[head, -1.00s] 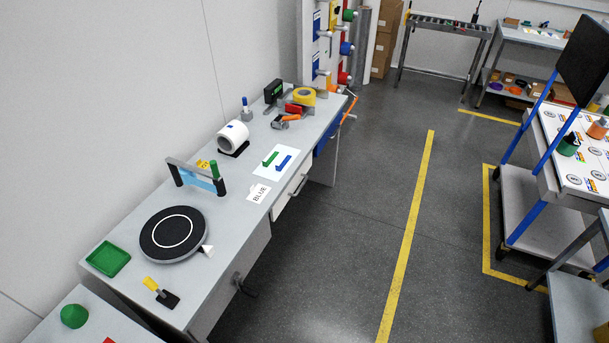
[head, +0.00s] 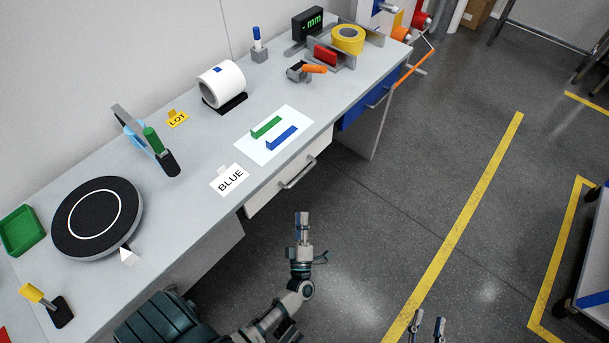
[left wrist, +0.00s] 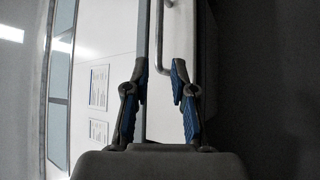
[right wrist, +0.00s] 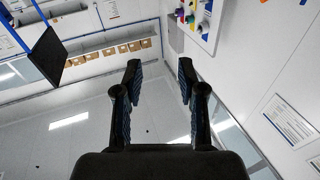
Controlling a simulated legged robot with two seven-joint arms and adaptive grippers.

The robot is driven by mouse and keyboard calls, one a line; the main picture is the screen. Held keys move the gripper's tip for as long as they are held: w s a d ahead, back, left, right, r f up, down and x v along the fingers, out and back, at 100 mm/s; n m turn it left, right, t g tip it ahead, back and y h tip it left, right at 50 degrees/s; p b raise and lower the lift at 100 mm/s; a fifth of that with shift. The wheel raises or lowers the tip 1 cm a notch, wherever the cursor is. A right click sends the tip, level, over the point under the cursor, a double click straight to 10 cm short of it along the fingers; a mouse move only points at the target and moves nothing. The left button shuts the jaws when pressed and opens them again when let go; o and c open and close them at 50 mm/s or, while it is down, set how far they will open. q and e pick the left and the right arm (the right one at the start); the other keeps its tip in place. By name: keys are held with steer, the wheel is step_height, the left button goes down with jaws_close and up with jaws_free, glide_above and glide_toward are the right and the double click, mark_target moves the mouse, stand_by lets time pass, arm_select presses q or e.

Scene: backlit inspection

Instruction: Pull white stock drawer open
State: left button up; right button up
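The white stock drawer (head: 268,194) is under the front edge of the grey bench, and its front looks flush with the bench. Its grey bar handle (head: 298,173) faces the aisle; a bar handle (left wrist: 161,40) also shows in the left wrist view, ahead of the fingers. My left gripper (head: 302,216) is in front of and below the handle, apart from it. Its fingers are spread and empty in the left wrist view (left wrist: 159,75). My right gripper (head: 429,318) is low over the floor, away from the bench, open and empty in the right wrist view (right wrist: 160,70).
A blue drawer (head: 363,108) is farther along the bench. The floor in front is clear; a cart (head: 597,250) stands right.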

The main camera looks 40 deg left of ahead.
mark_target(302, 174)
arm_select(q)
steer(key=shift+b+x, duration=0.4)
steer(key=shift+x, duration=6.75)
arm_select(e)
steer(key=shift+a+r+t, duration=0.15)
steer(key=shift+r+t, duration=0.55)
steer(key=shift+r, duration=0.1)
arm_select(q)
steer(key=shift+a, duration=0.1)
arm_select(e)
steer(key=shift+s, duration=0.1)
arm_select(q)
steer(key=shift+f, duration=0.1)
jaws_close()
